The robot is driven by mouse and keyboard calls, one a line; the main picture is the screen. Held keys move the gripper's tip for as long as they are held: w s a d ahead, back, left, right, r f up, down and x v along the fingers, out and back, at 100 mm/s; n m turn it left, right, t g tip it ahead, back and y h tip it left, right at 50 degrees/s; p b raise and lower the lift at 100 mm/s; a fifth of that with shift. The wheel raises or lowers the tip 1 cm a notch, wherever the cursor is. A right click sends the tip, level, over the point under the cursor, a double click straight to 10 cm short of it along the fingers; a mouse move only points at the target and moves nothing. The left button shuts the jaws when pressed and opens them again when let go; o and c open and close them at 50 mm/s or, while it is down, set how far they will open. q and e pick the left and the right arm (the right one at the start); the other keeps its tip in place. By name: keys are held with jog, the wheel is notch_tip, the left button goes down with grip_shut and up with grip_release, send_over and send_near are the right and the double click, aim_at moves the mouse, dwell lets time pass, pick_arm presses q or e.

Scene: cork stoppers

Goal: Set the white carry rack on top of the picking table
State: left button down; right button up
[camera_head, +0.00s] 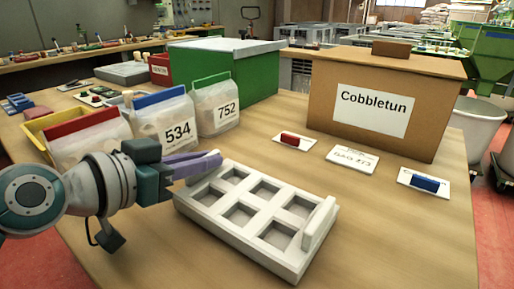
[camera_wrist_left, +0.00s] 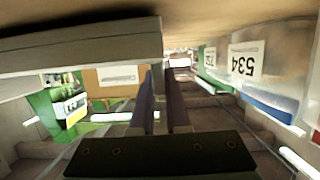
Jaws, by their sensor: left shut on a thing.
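The white carry rack (camera_head: 227,238) is upright, with two rows of empty square compartments and a raised handle at each end. It is over the middle of the wooden picking table (camera_head: 390,235), flat on it or very close above it; I cannot tell which. My left gripper (camera_head: 206,161) comes in from the left with its purple fingers shut on the rack's left handle, which they partly hide. In the left wrist view the fingers (camera_wrist_left: 162,105) reach up to the pale rack (camera_wrist_left: 75,48). My right gripper is not in view.
White bags marked 534 (camera_head: 169,128) and 752 (camera_head: 215,107) stand just behind the gripper. A green box (camera_head: 255,75) and a cardboard Cobbletun box (camera_head: 340,105) stand at the back. Cards with a red block (camera_head: 290,140) and a blue block (camera_head: 425,182) lie right of the rack. The front right tabletop is clear.

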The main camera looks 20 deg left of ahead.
pick_arm(q)
jog(key=shift+f, duration=0.2)
jog(key=shift+f, duration=0.2)
jog(key=c, duration=0.9)
grip_release()
jog(key=shift+r, duration=0.1)
jog(key=shift+r, duration=0.25)
jog(key=p+v, duration=0.1)
jog(key=v, duration=0.9)
jog(key=shift+s+f, duration=0.1)
jog(key=shift+s, duration=0.05)
jog(key=shift+v, duration=0.85)
